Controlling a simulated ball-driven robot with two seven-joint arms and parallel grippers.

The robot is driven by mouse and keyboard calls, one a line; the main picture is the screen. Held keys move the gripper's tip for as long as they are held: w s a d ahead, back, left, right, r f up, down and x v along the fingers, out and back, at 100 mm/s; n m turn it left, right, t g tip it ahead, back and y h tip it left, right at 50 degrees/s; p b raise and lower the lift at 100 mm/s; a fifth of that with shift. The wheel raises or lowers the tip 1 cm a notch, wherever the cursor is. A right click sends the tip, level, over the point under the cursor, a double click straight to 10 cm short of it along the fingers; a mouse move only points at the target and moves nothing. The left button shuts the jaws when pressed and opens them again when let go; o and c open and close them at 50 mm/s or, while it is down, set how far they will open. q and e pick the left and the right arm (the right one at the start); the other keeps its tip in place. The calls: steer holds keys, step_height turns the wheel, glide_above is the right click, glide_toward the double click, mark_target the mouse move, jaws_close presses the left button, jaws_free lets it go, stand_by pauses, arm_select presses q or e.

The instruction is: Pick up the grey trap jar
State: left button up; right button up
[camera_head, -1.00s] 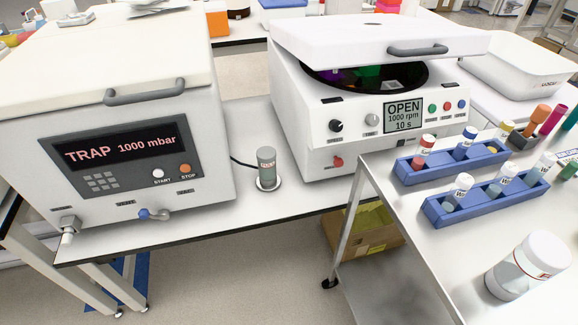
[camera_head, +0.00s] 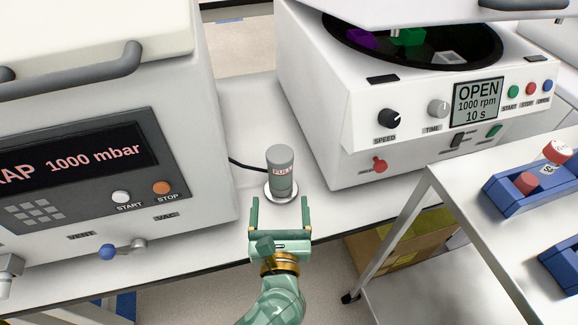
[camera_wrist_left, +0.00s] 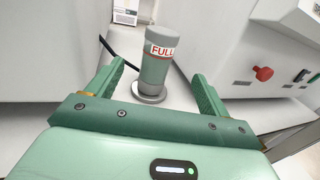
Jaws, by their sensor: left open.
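The grey trap jar (camera_head: 281,171) stands upright on a small round metal base (camera_head: 291,192) on the bench between the two machines. Its label reads FULL in red. My left gripper (camera_head: 280,208) is open in front of the jar, its two fingers pointing towards it. In the left wrist view the jar (camera_wrist_left: 157,58) stands ahead of and between the open fingers (camera_wrist_left: 152,80), with nothing held. My right gripper is not in view.
The trap machine (camera_head: 100,140), reading 1000 mbar, stands left of the jar. The centrifuge (camera_head: 345,130), lid open, stands to its right. A black cable (camera_head: 247,165) runs behind the jar. A metal cart (camera_head: 450,220) with blue racks (camera_head: 530,190) is at right.

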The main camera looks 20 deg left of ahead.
mark_target(280, 174)
arm_select(q)
steer(key=b+x, duration=0.1)
steer(key=x, duration=0.7)
steer(key=shift+f, duration=0.1)
steer(key=shift+w+a+b, duration=0.2)
steer(key=shift+w+b, duration=0.15)
steer(key=shift+b, duration=0.05)
steer(key=x, duration=0.2)
steer(key=b+x, duration=0.1)
steer(key=x, duration=0.1)
steer(key=shift+f+b, duration=0.25)
steer(key=shift+b, duration=0.05)
steer(key=shift+w+a+r, duration=0.1)
steer(key=shift+w+r, duration=0.05)
steer(key=shift+w, duration=0.15)
steer(key=shift+r, duration=0.1)
steer(key=c, duration=1.3)
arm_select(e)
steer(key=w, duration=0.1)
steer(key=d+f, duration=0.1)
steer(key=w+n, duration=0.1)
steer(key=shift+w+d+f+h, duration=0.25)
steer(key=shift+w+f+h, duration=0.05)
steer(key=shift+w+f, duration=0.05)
